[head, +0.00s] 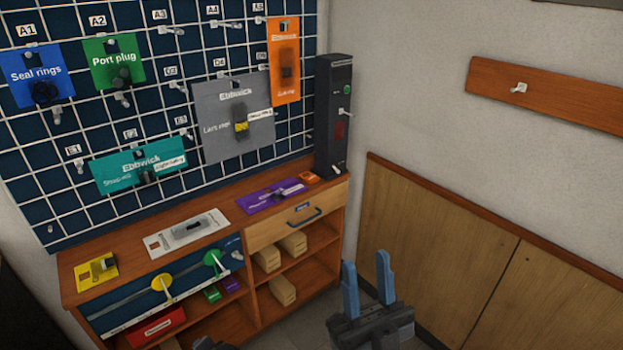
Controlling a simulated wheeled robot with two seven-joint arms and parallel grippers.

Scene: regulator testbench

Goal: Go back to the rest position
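My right gripper (367,260) is at the bottom, right of centre, in the head view. Its two blue fingers point up and stand apart, with nothing between them. It is in front of the wooden bench (318,222), near the bench's right end, and touches nothing that I can see. My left gripper does not show. A small dark grey part at the bottom edge is too cut off to identify.
A pegboard (60,208) holds several hanging packs. A yellow card (96,271), a white pack (188,232) and a purple pack (272,196) lie on the bench top. A dark upright box (332,120) stands at its right end. The drawer (275,229) is shut.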

